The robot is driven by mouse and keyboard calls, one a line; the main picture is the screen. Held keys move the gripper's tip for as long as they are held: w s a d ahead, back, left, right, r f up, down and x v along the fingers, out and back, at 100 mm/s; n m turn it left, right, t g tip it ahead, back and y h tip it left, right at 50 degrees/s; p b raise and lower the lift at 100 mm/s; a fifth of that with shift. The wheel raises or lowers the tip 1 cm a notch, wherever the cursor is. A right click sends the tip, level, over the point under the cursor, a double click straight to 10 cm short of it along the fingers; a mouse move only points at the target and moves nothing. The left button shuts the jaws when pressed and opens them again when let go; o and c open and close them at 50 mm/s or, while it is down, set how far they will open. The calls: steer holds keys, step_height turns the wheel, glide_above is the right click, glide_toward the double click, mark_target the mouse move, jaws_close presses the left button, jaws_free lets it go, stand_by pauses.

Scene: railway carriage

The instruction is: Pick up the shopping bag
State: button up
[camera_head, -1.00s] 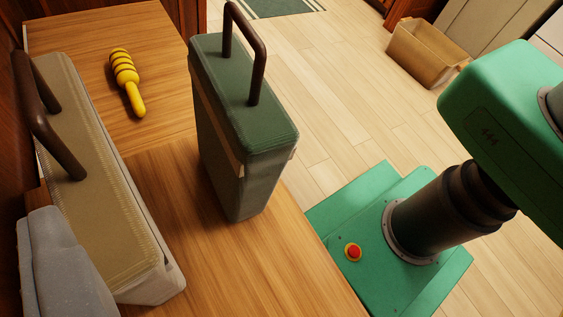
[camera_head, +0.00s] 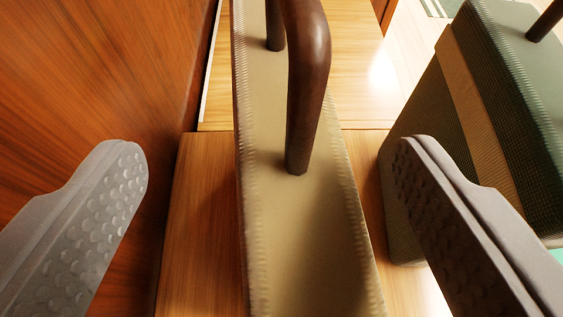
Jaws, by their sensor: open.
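Two bag-shaped things show in the head camera view, and I cannot tell for sure which is called the shopping bag. A beige bag (camera_head: 265,225) with stitched edges and a dark brown arched handle (camera_head: 305,100) stands upright in the middle. My gripper (camera_head: 270,160) is open, with one grey padded finger on each side of the beige bag. A gap shows between the bag and the left finger, and the right finger looks close to its right side. Nothing is held. A dark green bag (camera_head: 510,110) with a tan band stands to the right, partly covered by the right finger.
The bags stand on a wooden surface (camera_head: 205,220). A dark wood-panelled wall (camera_head: 110,80) rises close on the left, beside the left finger. Bare wood shows beyond the beige bag. Pale floor and a bit of a striped mat (camera_head: 440,8) show at the top right.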

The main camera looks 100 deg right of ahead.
mark_target(293, 168)
steer(key=d+f+b, duration=0.1)
steer(key=s+d+f+b, duration=0.1)
steer(key=d, duration=0.1)
steer(key=shift+f, duration=0.25)
steer(key=shift+d+f+b, duration=0.2)
steer(key=shift+d+b, duration=0.15)
steer(key=shift+d, duration=0.35)
steer(key=shift+c, duration=0.3)
jaws_close()
